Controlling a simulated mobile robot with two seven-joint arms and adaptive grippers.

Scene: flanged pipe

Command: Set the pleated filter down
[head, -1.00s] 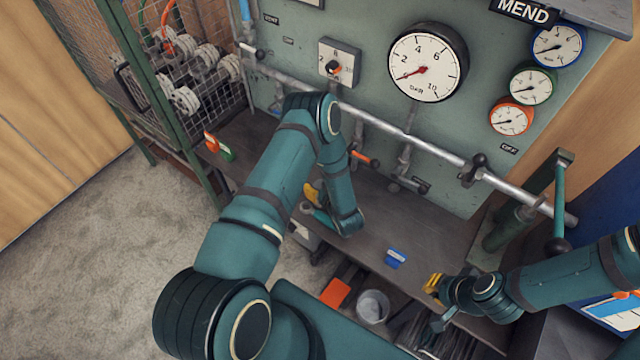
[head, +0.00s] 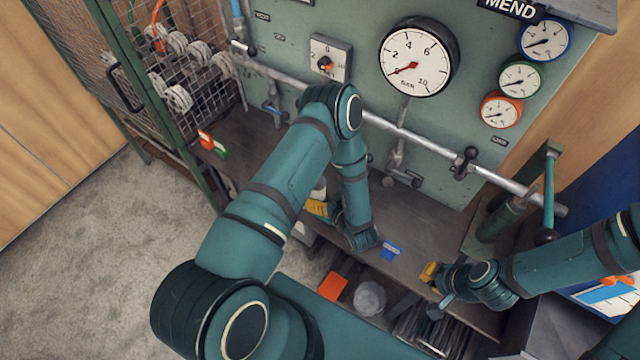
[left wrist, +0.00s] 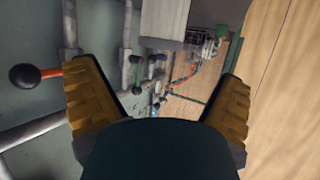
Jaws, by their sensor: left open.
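My left gripper (head: 317,208) is over the bench, partly hidden behind my left arm. In the left wrist view its two yellow fingers (left wrist: 160,75) stand wide apart, with nothing between them. A small pale object (head: 319,189) shows just behind the yellow finger in the head view. It may be the pleated filter, but too little of it shows to tell, or to say whether it touches the gripper. My right gripper (head: 430,272) is low at the right, by the bench's front edge. Its jaw opening is too small to read.
A grey bench (head: 412,222) runs below the gauge panel and pipe (head: 415,143). A blue block (head: 391,250) lies on it, with red (head: 206,140) and green (head: 221,151) pieces at left. A bucket (head: 370,298) and an orange item (head: 333,287) are below. A hand pump (head: 500,215) stands right.

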